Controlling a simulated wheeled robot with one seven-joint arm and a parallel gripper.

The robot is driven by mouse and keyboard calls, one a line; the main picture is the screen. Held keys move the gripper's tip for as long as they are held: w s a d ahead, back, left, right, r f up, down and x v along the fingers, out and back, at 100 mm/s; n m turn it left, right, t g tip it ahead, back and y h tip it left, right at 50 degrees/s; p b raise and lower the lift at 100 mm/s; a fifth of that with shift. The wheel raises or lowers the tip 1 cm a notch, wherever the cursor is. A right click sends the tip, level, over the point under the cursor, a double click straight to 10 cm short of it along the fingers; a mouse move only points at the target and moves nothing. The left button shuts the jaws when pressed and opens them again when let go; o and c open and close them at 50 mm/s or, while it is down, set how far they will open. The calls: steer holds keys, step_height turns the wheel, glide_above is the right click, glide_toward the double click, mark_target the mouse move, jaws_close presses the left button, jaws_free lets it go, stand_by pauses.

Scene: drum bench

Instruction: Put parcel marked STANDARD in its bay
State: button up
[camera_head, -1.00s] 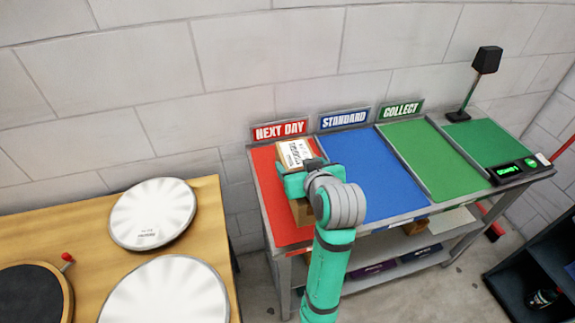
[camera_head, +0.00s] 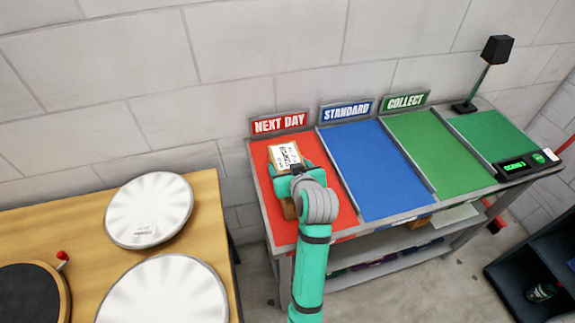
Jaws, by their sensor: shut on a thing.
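A small brown parcel with a white label (camera_head: 286,156) is in my gripper (camera_head: 293,177), over the red bay marked NEXT DAY (camera_head: 333,213). The label's print is too small to read. My gripper is shut on the parcel, and my arm hides part of it. I cannot tell whether the parcel touches the red surface. The blue bay (camera_head: 372,175) under the STANDARD sign (camera_head: 347,112) is directly to the right and is empty.
The green bay (camera_head: 428,145) under the COLLECT sign (camera_head: 404,102) is empty. Low grey dividers part the bays. A black lamp (camera_head: 497,50) and a small display (camera_head: 520,166) stand at the right. A wooden bench (camera_head: 80,229) with drum heads is at the left.

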steer(key=shift+f, duration=0.1)
steer(key=o, duration=1.6)
steer(key=shift+s+d, duration=0.1)
